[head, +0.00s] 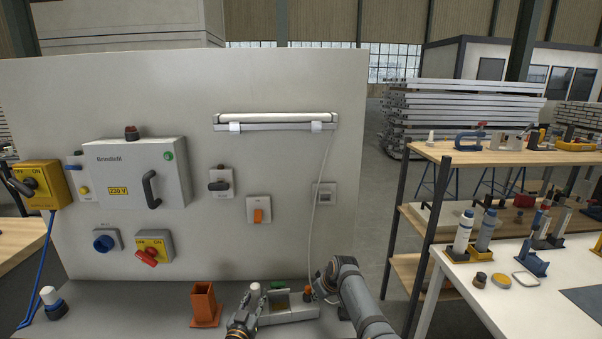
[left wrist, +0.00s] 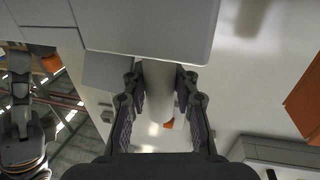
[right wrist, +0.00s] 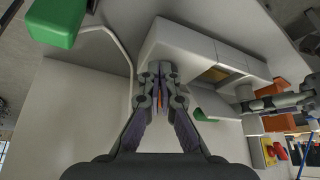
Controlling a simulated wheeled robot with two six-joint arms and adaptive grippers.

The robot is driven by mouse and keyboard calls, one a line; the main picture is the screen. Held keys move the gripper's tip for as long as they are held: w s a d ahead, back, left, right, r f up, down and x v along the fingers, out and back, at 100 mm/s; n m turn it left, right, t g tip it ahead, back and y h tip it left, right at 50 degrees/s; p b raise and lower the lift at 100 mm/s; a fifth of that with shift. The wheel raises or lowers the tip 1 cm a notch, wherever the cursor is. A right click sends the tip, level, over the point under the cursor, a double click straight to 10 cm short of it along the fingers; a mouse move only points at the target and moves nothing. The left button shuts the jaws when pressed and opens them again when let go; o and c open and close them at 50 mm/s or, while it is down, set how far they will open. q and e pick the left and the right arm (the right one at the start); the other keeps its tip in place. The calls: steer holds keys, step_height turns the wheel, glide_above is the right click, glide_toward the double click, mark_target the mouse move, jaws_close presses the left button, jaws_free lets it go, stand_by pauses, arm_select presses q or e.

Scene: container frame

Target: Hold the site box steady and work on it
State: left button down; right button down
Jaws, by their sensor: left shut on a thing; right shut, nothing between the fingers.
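The site box (head: 290,313) is a low grey box with open compartments on the bench below the panel. In the right wrist view its grey side (right wrist: 185,45) lies just beyond the fingertips. My left gripper (head: 243,318) is at its left end. In the left wrist view the left gripper (left wrist: 158,85) is shut on a pale cylindrical part (left wrist: 158,78) that meets the box's grey body (left wrist: 150,25); the joint is partly hidden. My right gripper (head: 318,290) is at the box's right end, shut and empty. Its fingertips (right wrist: 160,75) are together close to the box.
An orange bracket (head: 204,305) stands left of the box. The panel behind carries a grey cabinet (head: 138,172), a yellow switch (head: 154,248) and a lamp (head: 275,119) with a hanging white cable (head: 322,190). A white table (head: 490,300) with tools stands right.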

arm_select(q)
steer(key=shift+d+r, duration=0.1)
arm_select(e)
steer(key=shift+w+a+r, duration=0.1)
steer(key=shift+a, duration=0.1)
steer(key=shift+s+a, duration=0.2)
steer(key=shift+s, duration=0.05)
stand_by(0.4)
steer(key=shift+s+a, duration=0.2)
steer(key=shift+a, duration=0.05)
steer(key=shift+a, duration=0.25)
steer(key=shift+s, duration=0.15)
steer(key=shift+s+d, duration=0.15)
steer(key=shift+s, duration=0.1)
steer(key=shift+r, duration=2.95)
